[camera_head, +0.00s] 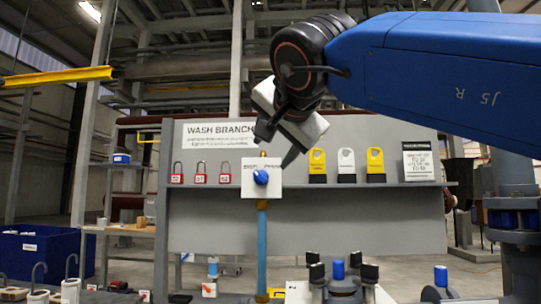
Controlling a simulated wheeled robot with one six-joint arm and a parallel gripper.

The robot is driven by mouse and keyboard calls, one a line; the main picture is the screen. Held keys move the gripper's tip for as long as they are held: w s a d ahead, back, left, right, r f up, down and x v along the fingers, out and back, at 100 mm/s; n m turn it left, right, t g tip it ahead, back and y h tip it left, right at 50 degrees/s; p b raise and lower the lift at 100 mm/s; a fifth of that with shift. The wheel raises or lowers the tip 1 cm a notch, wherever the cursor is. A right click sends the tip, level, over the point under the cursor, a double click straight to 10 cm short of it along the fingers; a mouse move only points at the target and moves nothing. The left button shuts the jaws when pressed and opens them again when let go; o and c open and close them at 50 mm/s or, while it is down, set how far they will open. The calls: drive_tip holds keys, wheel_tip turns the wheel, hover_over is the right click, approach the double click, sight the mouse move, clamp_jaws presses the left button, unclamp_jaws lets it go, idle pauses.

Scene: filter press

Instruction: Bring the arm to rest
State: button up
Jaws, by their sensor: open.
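My blue arm (440,75) reaches in from the upper right and ends in a black wrist joint (300,62). My gripper (277,146) hangs below the wrist, tilted down and to the left, with its dark fingers apart. I see nothing between the fingers. In the picture it is in front of the grey panel, just above a white plate with a blue knob (261,177). I cannot tell how far it is from the plate, and it covers part of the panel.
A blue pipe (262,245) runs below the knob. Black and blue-capped fittings (338,270) stand in front. A blue bin (40,254) is at left.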

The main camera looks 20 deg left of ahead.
drive_tip(key=shift+s+d, duration=0.2)
drive_tip(key=shift+s, duration=0.05)
drive_tip(key=shift+w+r, duration=0.1)
idle(0.3)
